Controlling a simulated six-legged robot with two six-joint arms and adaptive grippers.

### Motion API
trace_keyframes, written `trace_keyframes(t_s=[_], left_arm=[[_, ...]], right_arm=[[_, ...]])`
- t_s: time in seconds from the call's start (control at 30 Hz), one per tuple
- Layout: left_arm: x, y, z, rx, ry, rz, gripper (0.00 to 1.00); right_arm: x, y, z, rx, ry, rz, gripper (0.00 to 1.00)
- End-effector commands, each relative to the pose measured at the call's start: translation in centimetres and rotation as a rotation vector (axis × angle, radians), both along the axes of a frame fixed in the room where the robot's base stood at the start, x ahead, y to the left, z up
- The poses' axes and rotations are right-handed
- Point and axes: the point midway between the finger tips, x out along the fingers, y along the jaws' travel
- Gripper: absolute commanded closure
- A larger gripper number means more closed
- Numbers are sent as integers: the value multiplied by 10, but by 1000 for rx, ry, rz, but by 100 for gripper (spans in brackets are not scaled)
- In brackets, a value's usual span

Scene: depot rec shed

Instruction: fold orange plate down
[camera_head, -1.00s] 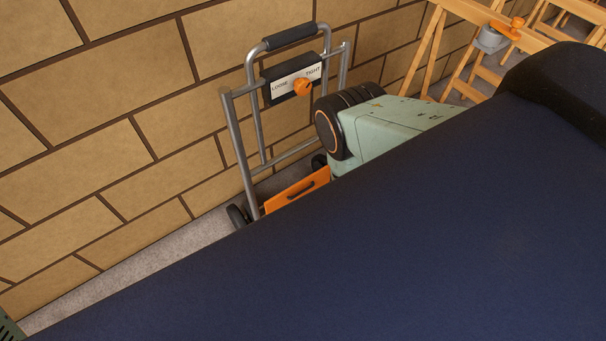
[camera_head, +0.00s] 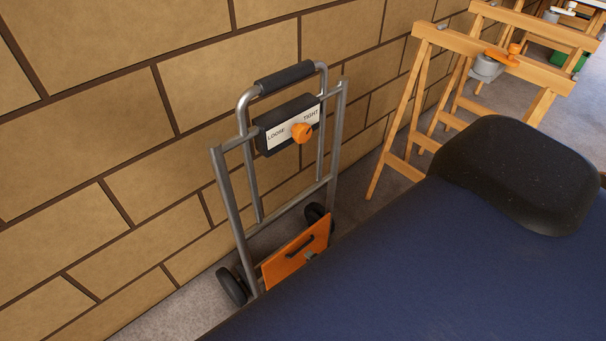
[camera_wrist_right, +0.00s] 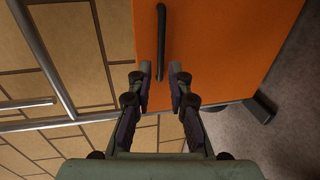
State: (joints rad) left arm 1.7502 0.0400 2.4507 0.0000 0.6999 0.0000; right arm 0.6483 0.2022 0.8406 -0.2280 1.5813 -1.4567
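The orange plate (camera_head: 283,266) stands folded up, roughly upright, at the foot of a grey hand truck (camera_head: 232,195), between its wheels. A dark bar handle (camera_head: 300,245) is on its face. In the right wrist view the plate (camera_wrist_right: 222,45) fills the upper middle and the handle (camera_wrist_right: 161,30) runs down between my fingers. My right gripper (camera_wrist_right: 162,72) is open, one finger on each side of the handle's near end; contact is not clear. In the head view only a small grey bit beside the handle, apparently this gripper (camera_head: 311,254), shows. My left gripper is out of view.
A LOOSE/TIGHT panel (camera_head: 280,130) with an orange knob (camera_head: 302,132) sits high on the truck. A brick wall (camera_head: 90,130) is close behind. Wooden trestles (camera_head: 425,110) stand to the right. My dark blue body covers the lower right.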

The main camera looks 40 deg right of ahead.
Motion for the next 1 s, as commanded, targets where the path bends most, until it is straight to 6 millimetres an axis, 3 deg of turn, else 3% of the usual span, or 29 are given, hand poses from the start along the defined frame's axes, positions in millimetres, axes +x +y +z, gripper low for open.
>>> trace_keyframes(t_s=[0.1, 0.33, 0.63, 0.87, 1.0], left_arm=[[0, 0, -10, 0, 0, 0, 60], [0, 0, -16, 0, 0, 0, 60], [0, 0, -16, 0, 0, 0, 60], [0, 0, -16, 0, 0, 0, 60], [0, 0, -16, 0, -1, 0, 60]], right_arm=[[18, 2, -6, 1, -1, 0, 81], [40, 4, -10, 2, 2, 0, 81], [44, 5, -9, 2, 2, 0, 81], [45, 5, -9, 3, 2, -1, 100], [44, 5, -9, 2, 3, 0, 100]])
